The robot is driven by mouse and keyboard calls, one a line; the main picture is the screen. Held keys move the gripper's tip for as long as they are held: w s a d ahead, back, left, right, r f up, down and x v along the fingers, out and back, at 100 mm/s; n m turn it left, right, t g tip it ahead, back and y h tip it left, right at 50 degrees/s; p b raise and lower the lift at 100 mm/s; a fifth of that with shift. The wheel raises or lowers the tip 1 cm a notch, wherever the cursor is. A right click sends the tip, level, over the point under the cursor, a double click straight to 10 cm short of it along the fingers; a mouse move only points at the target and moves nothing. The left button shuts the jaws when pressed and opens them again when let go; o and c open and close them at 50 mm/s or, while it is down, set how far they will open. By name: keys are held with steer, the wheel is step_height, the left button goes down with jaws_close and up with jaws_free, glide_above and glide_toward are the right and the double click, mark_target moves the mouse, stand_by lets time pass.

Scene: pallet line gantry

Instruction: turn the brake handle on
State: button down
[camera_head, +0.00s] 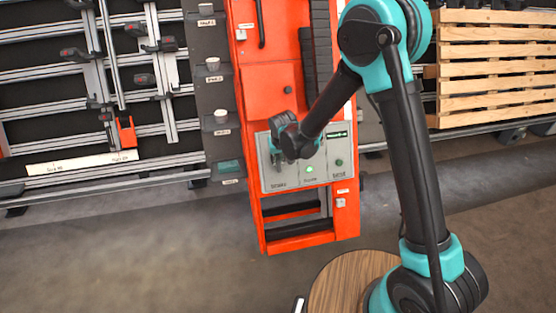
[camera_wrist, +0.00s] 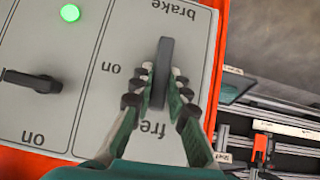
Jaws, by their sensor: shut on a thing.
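The brake handle (camera_wrist: 166,58) is a dark bar on the grey control panel (camera_wrist: 128,30), nearly lengthwise in the wrist view with a slight tilt. The upside-down words "brake" and "free" stand at its two ends, and "on" to its left. My gripper (camera_wrist: 162,90) is shut on the handle, one finger on each side. In the head view my gripper (camera_head: 277,140) is at the left part of the panel (camera_head: 318,176) and largely hides the handle.
A second dark handle (camera_wrist: 35,82) and a lit green lamp (camera_wrist: 70,13) are beside it on the panel. The panel is on an orange cabinet (camera_head: 270,95). Wooden slats (camera_head: 490,70) stand at right, a tool rack (camera_head: 75,100) at left.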

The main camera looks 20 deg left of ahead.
steer(key=n, duration=0.1)
steer(key=n+t+h, duration=0.1)
steer(key=h, duration=0.1)
steer(key=shift+s+a+n+t, duration=0.25)
steer(key=shift+a+n+t, duration=0.05)
steer(key=shift+n+t, duration=0.1)
steer(key=n+t+h, duration=0.2)
steer(key=n, duration=0.1)
steer(key=shift+s+a+f, duration=0.15)
steer(key=shift+f, duration=0.05)
steer(key=n+t, duration=0.2)
steer(key=n+t+h, duration=0.1)
steer(key=shift+s+f+n, duration=0.2)
steer(key=shift+f+n, duration=0.05)
steer(key=shift+n, duration=0.05)
steer(key=shift+s+f+n+t, duration=0.1)
steer(key=shift+f+n+t, duration=0.1)
steer(key=shift+n+t, duration=1.25)
steer(key=shift+n, duration=0.35)
steer(key=c, duration=1.5)
jaws_free()
